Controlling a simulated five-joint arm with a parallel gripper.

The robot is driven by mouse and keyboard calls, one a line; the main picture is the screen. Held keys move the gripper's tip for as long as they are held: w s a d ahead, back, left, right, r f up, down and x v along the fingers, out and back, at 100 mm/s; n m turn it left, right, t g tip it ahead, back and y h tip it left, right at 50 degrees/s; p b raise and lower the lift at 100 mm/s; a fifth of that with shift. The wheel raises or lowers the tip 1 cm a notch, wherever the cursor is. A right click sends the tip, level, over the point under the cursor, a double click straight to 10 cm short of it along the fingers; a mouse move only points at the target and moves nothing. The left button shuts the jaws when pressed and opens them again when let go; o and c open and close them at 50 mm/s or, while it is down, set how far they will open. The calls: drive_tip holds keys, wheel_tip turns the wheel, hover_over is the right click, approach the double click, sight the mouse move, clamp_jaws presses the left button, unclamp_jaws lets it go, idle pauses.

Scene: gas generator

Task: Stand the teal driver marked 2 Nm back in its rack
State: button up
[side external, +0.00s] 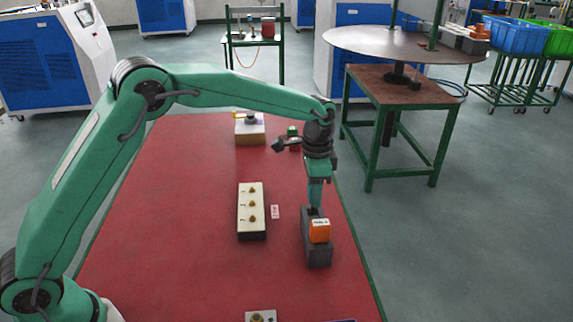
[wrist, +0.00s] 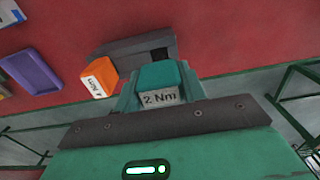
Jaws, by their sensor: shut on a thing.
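The teal driver marked 2 Nm (wrist: 158,78) is held in my gripper (side external: 316,178), with its label facing the wrist camera. In the side view it points down over the far end of the dark grey rack (side external: 318,255). The rack also shows in the wrist view (wrist: 125,47), with a dark opening just beyond the teal driver. An orange driver (side external: 319,231) stands in the rack's near part; it also shows in the wrist view (wrist: 100,78). The teal driver's lower end is hidden, so I cannot tell whether it is inside the opening.
A pale block with several brass fittings (side external: 251,210) lies left of the rack on the red table (side external: 180,220). A small pink-white tag (side external: 275,212) lies between them. A purple tray (wrist: 30,58) shows in the wrist view. The table's right edge runs close to the rack.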

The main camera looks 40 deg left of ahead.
drive_tip(key=shift+f, duration=2)
drive_tip(key=o, duration=1.1)
drive_tip(key=shift+c, duration=0.2)
drive_tip(key=shift+r, duration=3.95)
